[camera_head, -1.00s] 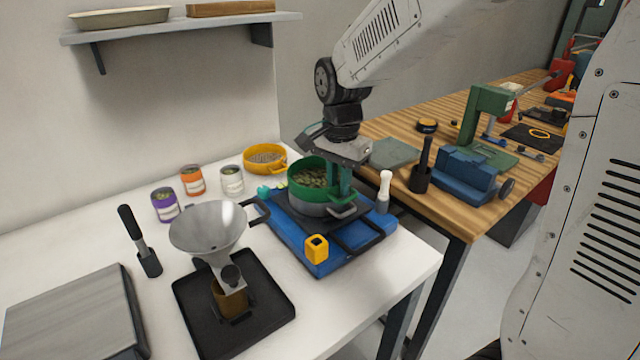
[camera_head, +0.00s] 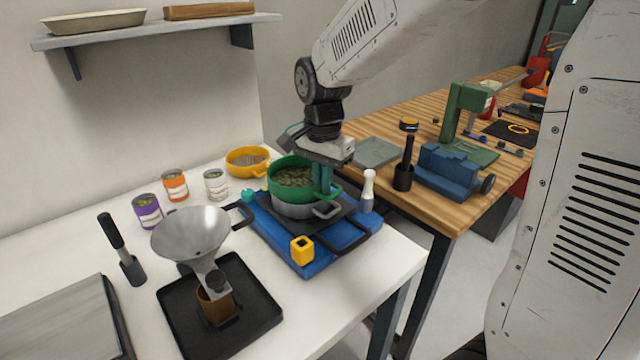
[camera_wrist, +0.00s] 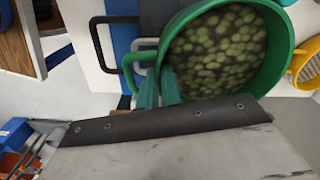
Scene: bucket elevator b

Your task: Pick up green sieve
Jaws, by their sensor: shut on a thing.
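The green sieve (camera_head: 290,190) holds round green pieces and sits over a grey metal pot (camera_head: 292,210) on the black-topped blue stand. It also shows in the wrist view (camera_wrist: 279,62), with the green pieces filling its inside. My gripper (camera_head: 323,180) points down at the right side of the sieve, and its green fingers (camera_wrist: 158,90) are shut on the sieve's edge or handle there. The fingers hide the exact grip point. I cannot tell whether the sieve is clear of the pot.
A yellow sieve (camera_head: 247,162) stands behind, several cans (camera_head: 175,187) to the left. A white-handled tool (camera_head: 367,190) is close on the right. A yellow block (camera_head: 302,250) sits in front. A metal funnel (camera_head: 190,233) stands front left, and a wooden workbench (camera_head: 460,210) lies right.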

